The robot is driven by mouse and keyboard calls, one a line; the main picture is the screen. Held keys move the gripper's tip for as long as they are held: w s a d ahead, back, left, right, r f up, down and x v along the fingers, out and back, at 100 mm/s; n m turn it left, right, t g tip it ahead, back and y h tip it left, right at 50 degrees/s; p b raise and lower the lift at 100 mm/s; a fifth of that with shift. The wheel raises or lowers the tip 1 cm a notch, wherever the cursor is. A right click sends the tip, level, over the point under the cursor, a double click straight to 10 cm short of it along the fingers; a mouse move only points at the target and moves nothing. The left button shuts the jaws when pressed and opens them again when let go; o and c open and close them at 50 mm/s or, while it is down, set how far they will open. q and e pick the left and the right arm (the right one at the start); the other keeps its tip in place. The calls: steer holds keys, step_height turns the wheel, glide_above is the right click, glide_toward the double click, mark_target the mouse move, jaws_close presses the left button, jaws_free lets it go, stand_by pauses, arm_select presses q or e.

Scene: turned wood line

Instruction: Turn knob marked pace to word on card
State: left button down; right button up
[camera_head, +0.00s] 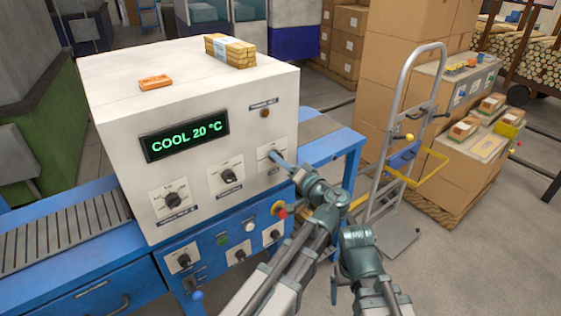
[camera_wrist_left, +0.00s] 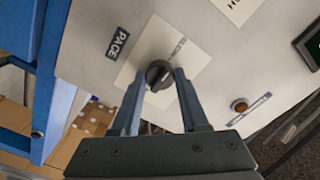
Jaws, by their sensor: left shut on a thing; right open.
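The knob marked PACE (camera_wrist_left: 158,72) is dark and round, on a pale dial plate (camera_wrist_left: 185,42) with a PACE label (camera_wrist_left: 117,43) beside it. My left gripper (camera_wrist_left: 157,80) is shut on this knob, one finger on each side. In the head view, my left gripper (camera_head: 279,160) reaches the rightmost dial plate (camera_head: 266,151) on the white cabinet's front and covers the knob there. The plate's words and the pointer's setting are not readable. I cannot make out a card with a readable word. My right arm shows at bottom centre, but its fingers do not.
The white cabinet (camera_head: 190,95) has a display (camera_head: 185,136) reading COOL 20 °C and two other knobs (camera_head: 173,199) (camera_head: 228,176). More knobs and a red button (camera_head: 281,212) sit on the blue panel below. A hand truck (camera_head: 400,140) and cartons stand at right.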

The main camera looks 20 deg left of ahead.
arm_select(q)
steer(key=shift+s+f, duration=0.1)
steer(key=shift+c, duration=2.1)
jaws_free()
